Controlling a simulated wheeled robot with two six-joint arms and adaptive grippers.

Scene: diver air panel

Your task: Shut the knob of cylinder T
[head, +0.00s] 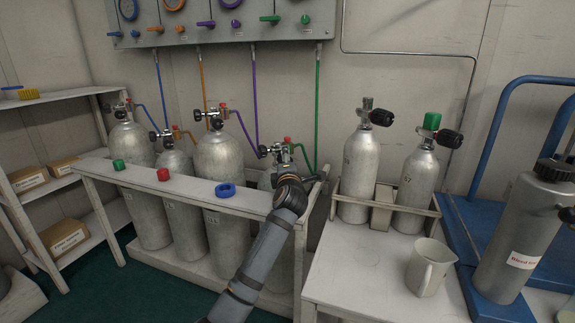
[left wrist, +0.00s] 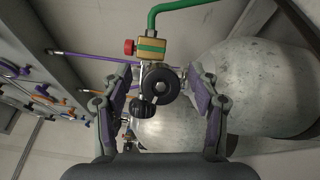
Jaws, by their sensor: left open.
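My left gripper (head: 303,182) reaches over the rack's top rail to the valve of the rightmost racked cylinder (head: 266,180), which has a green hose. My arm hides much of this cylinder, and I cannot read a letter T on it. In the left wrist view, the open fingers of my left gripper (left wrist: 161,76) stand either side of a round black knob (left wrist: 160,86). No grip on the knob shows. A brass block (left wrist: 151,49) with a green band and a red cap (left wrist: 129,47) sits beside it. My right gripper is not in view.
Several other cylinders stand in the white rack (head: 190,188), whose rail carries green, red and blue rings. The gauge panel (head: 270,20) hangs above.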

